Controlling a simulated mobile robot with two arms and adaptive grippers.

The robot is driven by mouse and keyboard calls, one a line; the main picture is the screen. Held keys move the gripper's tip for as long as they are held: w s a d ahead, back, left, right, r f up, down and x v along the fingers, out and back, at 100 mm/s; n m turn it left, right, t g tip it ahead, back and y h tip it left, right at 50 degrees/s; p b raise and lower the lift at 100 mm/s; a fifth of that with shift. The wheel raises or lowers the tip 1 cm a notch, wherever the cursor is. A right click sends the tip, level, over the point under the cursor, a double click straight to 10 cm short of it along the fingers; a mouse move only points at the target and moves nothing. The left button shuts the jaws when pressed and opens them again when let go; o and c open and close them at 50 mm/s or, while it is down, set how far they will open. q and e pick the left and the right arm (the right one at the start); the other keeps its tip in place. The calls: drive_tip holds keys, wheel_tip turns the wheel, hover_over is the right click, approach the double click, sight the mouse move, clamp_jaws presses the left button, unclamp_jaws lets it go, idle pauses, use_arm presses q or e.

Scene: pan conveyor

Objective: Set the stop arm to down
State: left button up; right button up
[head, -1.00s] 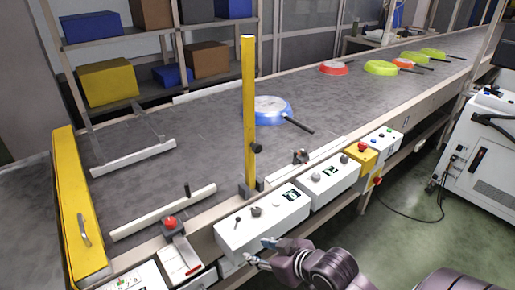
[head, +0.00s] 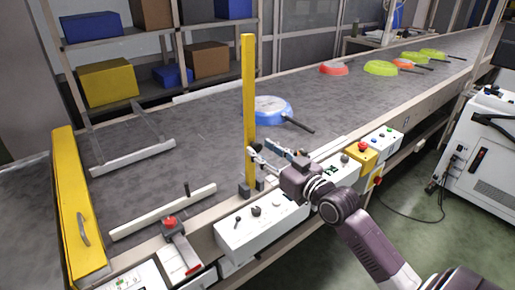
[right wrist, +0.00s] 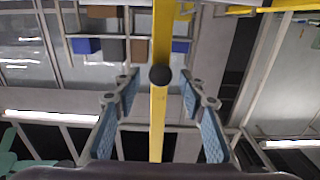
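The stop arm (head: 249,90) is a yellow bar that stands upright at the conveyor's near edge, on a small grey base. In the right wrist view the yellow bar (right wrist: 158,120) runs through the middle, with a round black knob (right wrist: 160,75) on it. My right gripper (head: 262,150) is at the lower part of the bar, by the knob's height. Its two blue-padded fingers are spread, one on each side of the bar and knob, with gaps on both sides. It holds nothing. My left gripper is not in view.
A blue pan (head: 271,108) lies on the belt (head: 190,135) behind the bar, its handle pointing right. Red and green pans stand farther back. White control boxes (head: 245,232) line the near rail. A yellow end barrier (head: 78,205) with a handle is at left.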

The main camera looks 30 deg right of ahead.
drive_tip(key=shift+w+a, duration=0.15)
drive_tip(key=shift+w, duration=1.15)
clamp_jaws()
